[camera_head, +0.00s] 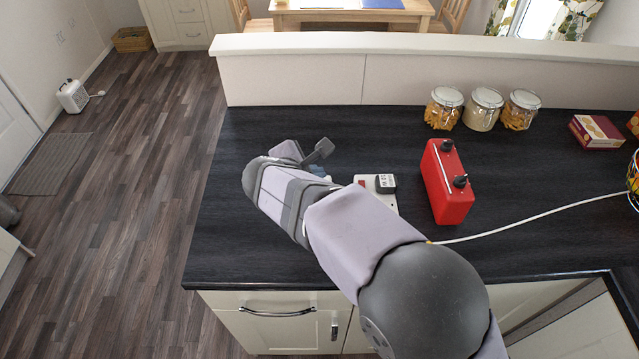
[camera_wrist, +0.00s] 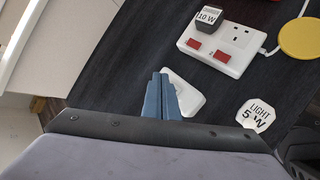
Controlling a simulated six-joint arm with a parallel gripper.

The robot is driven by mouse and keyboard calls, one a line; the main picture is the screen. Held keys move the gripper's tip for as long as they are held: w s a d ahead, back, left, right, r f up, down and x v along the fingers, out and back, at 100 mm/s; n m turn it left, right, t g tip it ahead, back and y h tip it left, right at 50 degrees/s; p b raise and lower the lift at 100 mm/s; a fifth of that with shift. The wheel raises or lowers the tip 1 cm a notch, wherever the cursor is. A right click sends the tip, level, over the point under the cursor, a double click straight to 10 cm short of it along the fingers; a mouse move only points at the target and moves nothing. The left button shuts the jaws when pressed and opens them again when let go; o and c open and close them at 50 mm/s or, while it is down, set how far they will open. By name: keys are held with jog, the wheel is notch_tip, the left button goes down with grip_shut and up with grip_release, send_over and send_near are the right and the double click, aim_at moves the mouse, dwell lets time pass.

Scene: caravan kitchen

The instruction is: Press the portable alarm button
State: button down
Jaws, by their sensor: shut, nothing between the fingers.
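My gripper (camera_wrist: 160,78) has its blue fingers shut together and empty. In the wrist view its tips overlap the near left side of a small white rounded device (camera_wrist: 187,95) on the dark worktop; I cannot tell whether they touch it. The fingers hide part of that device, and no label shows on it. A yellow disc (camera_wrist: 300,38) lies at the upper right, near a white cable. I cannot tell for sure which of these is the portable alarm button.
A white double socket (camera_wrist: 223,48) with red switches holds a plug marked 10 W (camera_wrist: 208,17). A "LIGHT 5 W" piece (camera_wrist: 257,114) lies nearby. A red box with black knobs (camera_head: 446,183) stands right of my arm. Jars (camera_head: 485,108) stand behind. The worktop's left part is clear.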

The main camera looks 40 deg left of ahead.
jog(key=shift+r+p, duration=1.2)
jog(key=shift+r, duration=0.6)
